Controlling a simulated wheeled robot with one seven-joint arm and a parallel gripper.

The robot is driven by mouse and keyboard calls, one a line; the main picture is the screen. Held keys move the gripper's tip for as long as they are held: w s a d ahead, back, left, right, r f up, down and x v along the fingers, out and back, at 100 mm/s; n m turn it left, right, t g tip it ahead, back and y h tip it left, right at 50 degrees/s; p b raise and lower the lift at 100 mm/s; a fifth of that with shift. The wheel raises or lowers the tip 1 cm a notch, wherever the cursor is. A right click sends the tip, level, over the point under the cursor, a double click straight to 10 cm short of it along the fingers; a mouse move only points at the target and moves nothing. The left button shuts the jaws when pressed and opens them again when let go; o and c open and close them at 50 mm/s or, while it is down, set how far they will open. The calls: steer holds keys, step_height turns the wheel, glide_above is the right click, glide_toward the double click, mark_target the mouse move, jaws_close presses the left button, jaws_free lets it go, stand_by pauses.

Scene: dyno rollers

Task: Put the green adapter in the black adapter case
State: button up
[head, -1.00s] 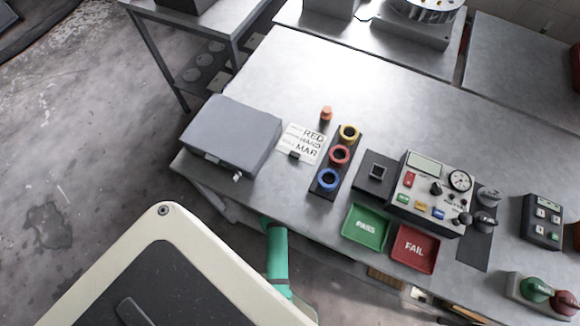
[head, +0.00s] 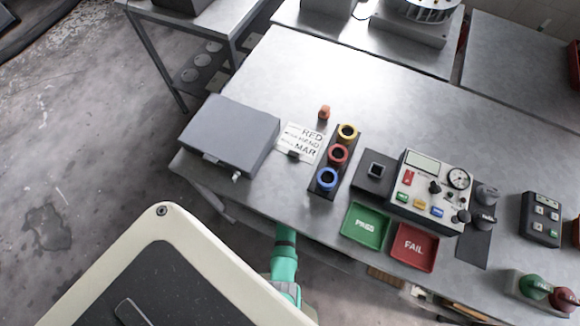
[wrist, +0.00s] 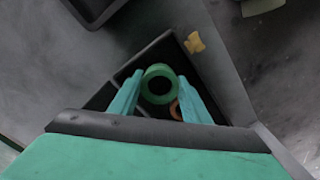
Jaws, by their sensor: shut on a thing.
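The green adapter (wrist: 149,73), a ring with a dark hole, is between the two teal fingers of my gripper (wrist: 160,80) in the wrist view. My gripper is shut on it. Below and around it is a black case (wrist: 157,50) with thin dividing walls; the adapter overlaps a divider in the picture, and I cannot tell its height above the case floor. An orange ring (wrist: 174,111) shows partly beside the right finger. In the head view my teal arm reaches down at the table's front edge, and my gripper is hidden.
On the table (head: 290,75) are a closed grey box (head: 230,135), a black holder with yellow, red and blue rings (head: 337,155), a green PASS tray (head: 365,226), a red FAIL tray (head: 414,246) and a tester (head: 425,190).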

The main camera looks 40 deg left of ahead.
steer(key=shift+w+a+f, duration=0.1)
steer(key=shift+w+f, duration=0.1)
steer(key=shift+f, duration=0.25)
steer(key=shift+f, duration=0.6)
steer(key=o, duration=1.3)
steer(key=shift+r, duration=0.1)
steer(key=shift+r, duration=4.3)
